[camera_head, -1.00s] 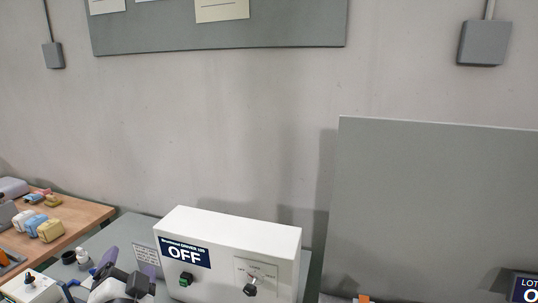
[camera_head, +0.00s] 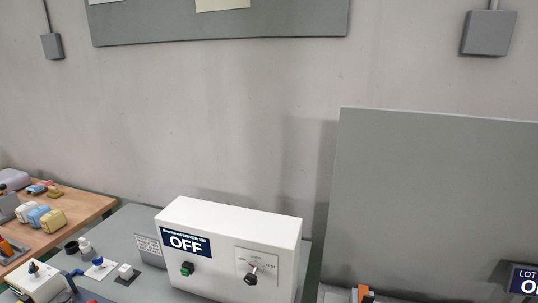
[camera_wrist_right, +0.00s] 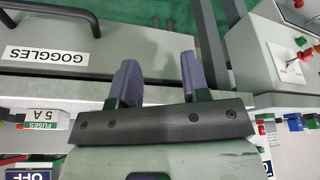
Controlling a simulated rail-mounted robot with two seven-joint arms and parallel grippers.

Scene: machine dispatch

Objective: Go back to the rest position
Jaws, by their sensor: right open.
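My right gripper (camera_wrist_right: 157,75) is seen in its wrist view. Its two purple-padded fingers stand apart with nothing between them. Beyond them are a grey surface and a grey front with a GOGGLES label (camera_wrist_right: 47,56). Neither gripper shows in the head view. My left gripper is not in view.
A white control box (camera_head: 230,235) reading OFF stands on the grey bench, with a green button and a black knob. Small parts (camera_head: 100,267) lie left of it. A wooden table (camera_head: 75,215) holds coloured items at far left. A tall grey panel (camera_head: 430,200) stands at right.

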